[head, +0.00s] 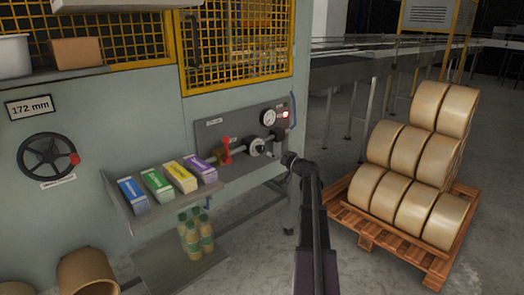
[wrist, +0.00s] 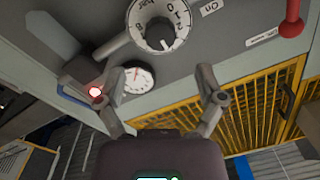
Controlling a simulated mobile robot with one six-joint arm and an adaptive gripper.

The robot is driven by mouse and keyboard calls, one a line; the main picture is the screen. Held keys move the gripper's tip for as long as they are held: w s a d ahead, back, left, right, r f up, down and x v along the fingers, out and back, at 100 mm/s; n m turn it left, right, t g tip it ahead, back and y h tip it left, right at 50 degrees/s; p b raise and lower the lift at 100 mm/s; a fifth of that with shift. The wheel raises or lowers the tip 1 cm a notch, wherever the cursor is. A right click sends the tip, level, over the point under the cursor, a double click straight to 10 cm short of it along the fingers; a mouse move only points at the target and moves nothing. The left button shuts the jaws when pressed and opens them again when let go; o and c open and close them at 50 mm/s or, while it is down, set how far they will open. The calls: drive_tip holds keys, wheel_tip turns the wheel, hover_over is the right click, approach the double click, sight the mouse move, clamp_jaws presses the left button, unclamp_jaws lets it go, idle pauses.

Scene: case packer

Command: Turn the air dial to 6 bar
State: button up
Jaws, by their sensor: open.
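The air dial (head: 257,147) is on the grey panel to the right of the red lever. In the wrist view the dial (wrist: 163,22) is at the top edge and partly cut off: a white numbered ring marked "bar" around a dark knob. A pale mark on the knob points to the lower part of the picture; I cannot tell its number. A round pressure gauge (wrist: 139,78) is below it in this view; its reading is too small. My gripper (wrist: 160,72) is open and empty, its fingers apart and short of the dial. In the head view my gripper (head: 291,159) is right of the dial.
A red lever (head: 226,148) and a lit red lamp (head: 284,115) flank the dial and gauge. A shelf with several coloured cartons (head: 179,177) juts out at the left, above several bottles (head: 195,233). A pallet (head: 383,243) of rolls stands to the right.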

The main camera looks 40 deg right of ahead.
sight(263, 150)
drive_tip(key=shift+w+a, duration=0.25)
drive_tip(key=shift+w, duration=1.75)
drive_tip(key=shift+w+a, duration=0.2)
drive_tip(key=shift+w, duration=1.75)
drive_tip(key=c, duration=1.2)
